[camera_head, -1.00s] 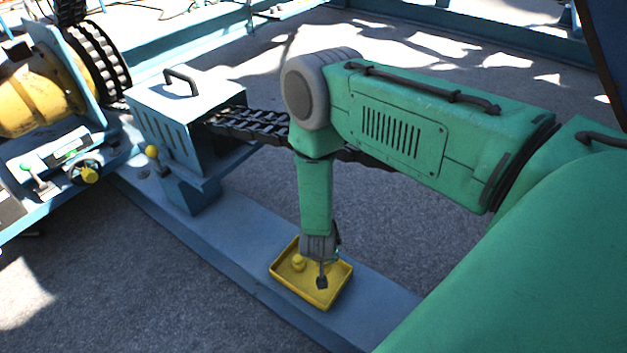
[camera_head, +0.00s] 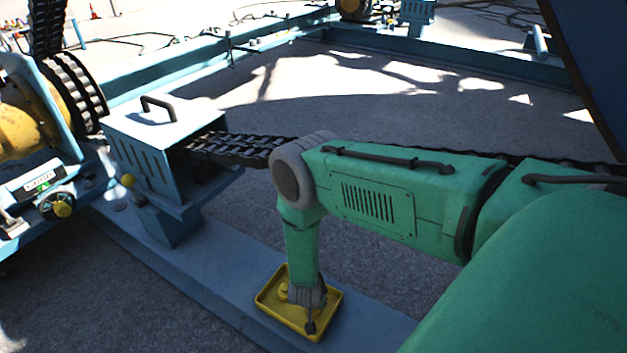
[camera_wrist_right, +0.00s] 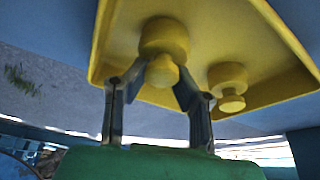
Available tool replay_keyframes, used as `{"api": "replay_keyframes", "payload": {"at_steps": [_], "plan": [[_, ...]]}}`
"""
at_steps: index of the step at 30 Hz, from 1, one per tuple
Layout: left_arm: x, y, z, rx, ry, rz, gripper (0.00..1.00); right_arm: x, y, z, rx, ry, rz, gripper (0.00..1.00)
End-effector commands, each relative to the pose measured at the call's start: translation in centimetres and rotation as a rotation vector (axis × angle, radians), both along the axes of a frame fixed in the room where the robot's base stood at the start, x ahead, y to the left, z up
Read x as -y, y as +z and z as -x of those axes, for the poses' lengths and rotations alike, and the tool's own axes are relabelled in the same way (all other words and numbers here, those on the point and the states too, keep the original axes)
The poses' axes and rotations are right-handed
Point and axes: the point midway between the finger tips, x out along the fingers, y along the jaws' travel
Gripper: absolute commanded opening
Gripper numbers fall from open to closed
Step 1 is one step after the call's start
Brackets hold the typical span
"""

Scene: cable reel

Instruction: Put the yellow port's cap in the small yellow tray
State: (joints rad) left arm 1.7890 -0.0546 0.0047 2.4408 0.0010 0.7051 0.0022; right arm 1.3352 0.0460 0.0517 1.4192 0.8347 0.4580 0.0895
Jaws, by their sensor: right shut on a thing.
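The small yellow tray (camera_head: 268,305) lies on the blue beam. It is a shallow square tray with raised rims and fills the top of the right wrist view (camera_wrist_right: 105,45). My right gripper (camera_head: 310,324) reaches down over the tray's near part. In the right wrist view its fingers (camera_wrist_right: 160,80) are shut on the knob of a yellow cap (camera_wrist_right: 165,40), which is at the tray; whether it touches the tray floor I cannot tell. A second yellow cap (camera_wrist_right: 228,78) sits in the tray beside it; one cap also shows in the head view (camera_head: 283,291). My left gripper is out of view.
A blue box with a handle (camera_head: 165,125) stands on the beam (camera_head: 215,275) left of the tray. A black cable chain (camera_head: 240,148) runs from it behind my right arm. A reel with a yellow hub (camera_head: 22,125) stands at the far left.

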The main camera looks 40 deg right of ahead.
Motion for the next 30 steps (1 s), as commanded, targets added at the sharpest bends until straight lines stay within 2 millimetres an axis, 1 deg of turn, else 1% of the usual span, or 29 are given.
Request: {"api": "replay_keyframes", "payload": {"at_steps": [5, 6, 7, 17, 20, 23, 30], "plan": [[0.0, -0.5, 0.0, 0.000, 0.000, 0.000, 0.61, 0.0, -0.4, 0.0, -0.001, 0.000, 0.001, 0.00], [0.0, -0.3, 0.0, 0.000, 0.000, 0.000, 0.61, 0.0, -0.3, 0.0, -0.001, 0.000, 0.001, 0.35], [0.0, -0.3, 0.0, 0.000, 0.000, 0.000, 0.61, 0.0, -0.3, 0.0, -0.001, 0.000, 0.001, 0.42], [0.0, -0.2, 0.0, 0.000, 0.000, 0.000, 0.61, 0.0, -0.2, 0.0, -0.001, 0.000, 0.001, 0.42], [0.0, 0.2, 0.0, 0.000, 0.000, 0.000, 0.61, 0.0, 0.2, 0.0, -0.001, 0.000, 0.001, 0.42], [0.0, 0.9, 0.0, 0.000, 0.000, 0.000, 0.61, -0.5, 1.7, 0.2, 0.000, -0.001, -0.001, 0.42], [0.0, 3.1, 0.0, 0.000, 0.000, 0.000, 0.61, -2.0, 6.7, 1.3, -0.001, 0.000, -0.001, 0.42]]}}
